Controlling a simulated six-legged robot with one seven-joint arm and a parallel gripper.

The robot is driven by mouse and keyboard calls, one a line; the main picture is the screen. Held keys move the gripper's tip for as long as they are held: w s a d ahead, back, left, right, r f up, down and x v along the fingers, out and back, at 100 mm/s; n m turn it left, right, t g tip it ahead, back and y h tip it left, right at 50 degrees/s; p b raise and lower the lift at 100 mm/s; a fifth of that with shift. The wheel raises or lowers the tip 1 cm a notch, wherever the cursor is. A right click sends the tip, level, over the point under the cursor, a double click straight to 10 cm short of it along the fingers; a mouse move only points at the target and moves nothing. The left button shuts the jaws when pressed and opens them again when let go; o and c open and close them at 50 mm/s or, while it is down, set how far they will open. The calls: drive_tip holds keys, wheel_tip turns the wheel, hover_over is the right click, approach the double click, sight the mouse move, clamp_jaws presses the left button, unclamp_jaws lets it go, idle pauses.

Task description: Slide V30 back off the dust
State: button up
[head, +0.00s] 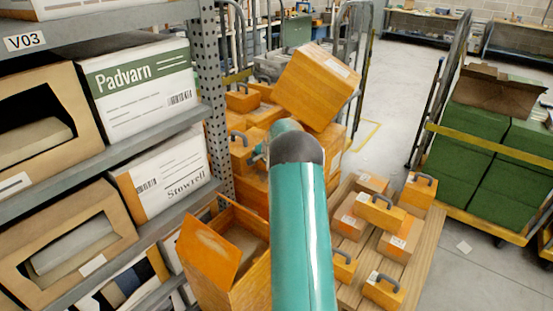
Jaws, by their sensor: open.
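No label reading V30 can be read in the head view. The one shelf label I can read says V03 (25,42), on the upper left rack beam. No dust patch can be made out. A large orange box (318,85) sits tilted just beyond the arm's end, above other orange cases. I cannot tell what it rests on or whether my arm touches it.
The left rack holds a Padvarn box (140,88), a Stowrell box (163,178) and open-fronted cartons (78,243). An open orange box (212,260) stands left of my arm. Orange cases crowd a wooden pallet (418,262). Green crates (460,145) fill a cart at right.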

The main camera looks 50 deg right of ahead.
drive_tip(key=shift+f, duration=0.25)
drive_tip(key=shift+a, duration=0.1)
drive_tip(key=shift+s+a+r, duration=0.1)
drive_tip(key=shift+a, duration=1.3)
wheel_tip(320, 180, up, 13)
idle(0.6)
